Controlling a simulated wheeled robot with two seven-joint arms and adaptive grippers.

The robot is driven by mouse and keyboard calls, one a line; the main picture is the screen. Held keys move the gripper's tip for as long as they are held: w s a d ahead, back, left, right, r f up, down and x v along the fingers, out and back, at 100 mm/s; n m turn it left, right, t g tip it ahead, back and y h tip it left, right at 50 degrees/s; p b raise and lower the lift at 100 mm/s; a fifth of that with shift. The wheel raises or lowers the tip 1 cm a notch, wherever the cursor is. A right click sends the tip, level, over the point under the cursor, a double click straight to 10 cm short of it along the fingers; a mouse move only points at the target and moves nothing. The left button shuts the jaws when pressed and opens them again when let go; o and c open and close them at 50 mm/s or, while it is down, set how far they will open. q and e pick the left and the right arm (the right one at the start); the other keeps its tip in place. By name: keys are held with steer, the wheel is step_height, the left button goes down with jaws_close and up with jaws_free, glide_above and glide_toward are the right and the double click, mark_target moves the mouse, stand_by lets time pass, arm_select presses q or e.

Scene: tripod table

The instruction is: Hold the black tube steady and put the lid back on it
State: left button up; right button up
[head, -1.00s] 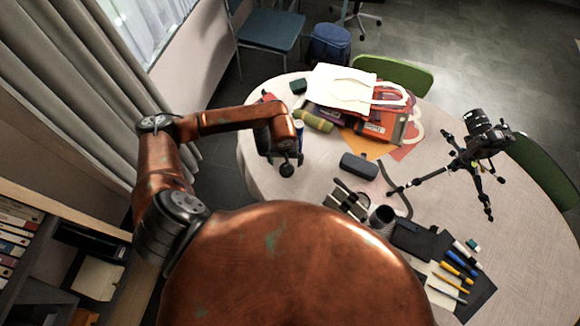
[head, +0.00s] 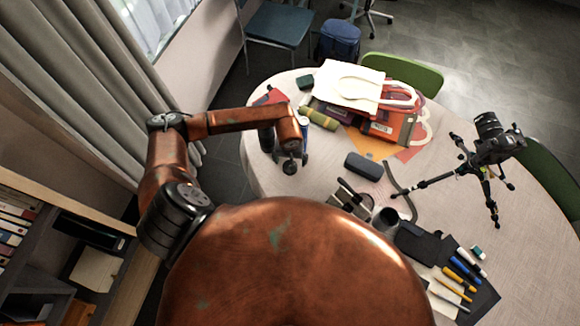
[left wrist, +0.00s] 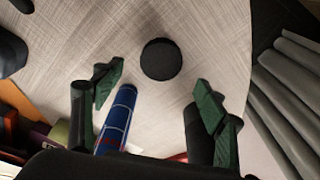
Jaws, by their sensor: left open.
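A black round lid (left wrist: 161,59) lies flat on the table, clear of the fingers in the left wrist view. In the head view it shows as a dark disc (head: 289,168) just below my left gripper (head: 291,155). In the left wrist view the left gripper (left wrist: 155,88) is open, its green-padded fingers wide apart with nothing held. A dark cylinder, seemingly the black tube (head: 266,138), stands left of the gripper in the head view. In the left wrist view it shows partly behind the right finger (left wrist: 198,140). My right gripper is not in view.
A blue patterned can (left wrist: 117,118) stands close by the left finger; it also shows in the head view (head: 304,127). A dark case (head: 363,166), grey cup (head: 385,220), pens, bags (head: 355,88) and a camera tripod (head: 480,165) occupy the table. Table left of the case is fairly clear.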

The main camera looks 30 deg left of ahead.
arm_select(q)
steer(key=shift+w+a+f+p, duration=0.1)
steer(key=shift+f+p, duration=0.45)
steer(key=shift+f, duration=2.05)
steer(key=shift+c, duration=0.4)
steer(key=c, duration=0.9)
